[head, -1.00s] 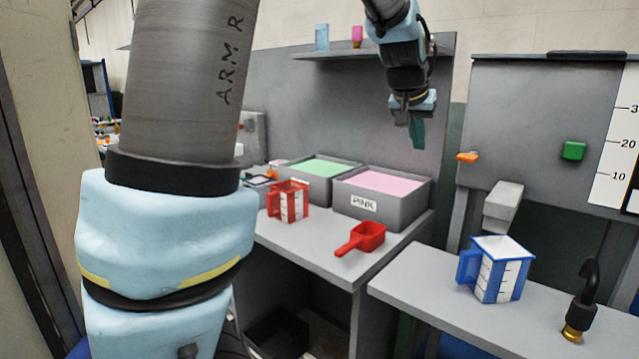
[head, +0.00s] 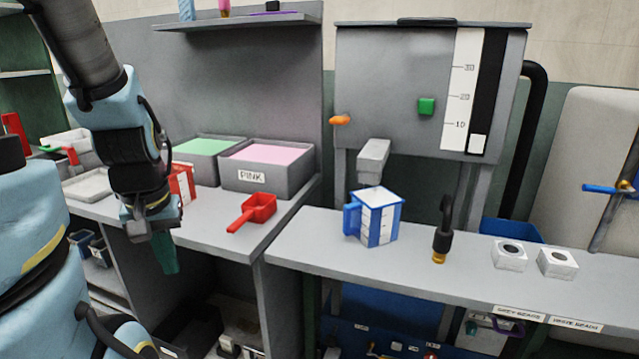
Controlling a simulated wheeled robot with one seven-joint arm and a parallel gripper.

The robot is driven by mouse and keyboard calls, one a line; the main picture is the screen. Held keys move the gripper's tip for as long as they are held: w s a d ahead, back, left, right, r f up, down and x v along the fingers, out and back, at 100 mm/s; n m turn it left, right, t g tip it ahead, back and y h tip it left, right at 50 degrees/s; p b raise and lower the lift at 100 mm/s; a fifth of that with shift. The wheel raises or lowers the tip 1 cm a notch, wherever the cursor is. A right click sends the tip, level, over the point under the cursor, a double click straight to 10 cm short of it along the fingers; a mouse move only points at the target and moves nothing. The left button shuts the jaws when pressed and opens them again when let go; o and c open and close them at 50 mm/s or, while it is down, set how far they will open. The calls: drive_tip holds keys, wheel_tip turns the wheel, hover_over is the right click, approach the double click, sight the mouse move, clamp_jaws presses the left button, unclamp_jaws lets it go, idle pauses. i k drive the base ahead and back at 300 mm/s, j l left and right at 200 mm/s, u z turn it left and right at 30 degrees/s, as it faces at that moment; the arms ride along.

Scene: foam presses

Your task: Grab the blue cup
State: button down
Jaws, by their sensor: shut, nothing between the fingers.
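The blue cup (head: 378,217) is a square blue and white measuring cup with a handle on its left side. It stands upright on the right-hand grey bench, below the grey spout of the dispenser. My gripper (head: 166,262) hangs at the left with its teal fingers pointing down, in front of the left bench. The fingers are shut with nothing held. The gripper is well to the left of the blue cup and apart from it.
A red scoop (head: 254,211) and a red cup (head: 183,182) stand on the left bench by the pink powder bin (head: 268,170). A black curved nozzle (head: 443,232) stands right of the blue cup. Two white blocks (head: 510,255) sit farther right. The dispenser spout (head: 373,157) overhangs behind the cup.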

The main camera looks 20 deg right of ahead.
sight(373, 214)
drive_tip(key=z, duration=1.1)
drive_tip(key=i+l, duration=0.2)
drive_tip(key=i+l+u, duration=0.15)
drive_tip(key=u, duration=1.5)
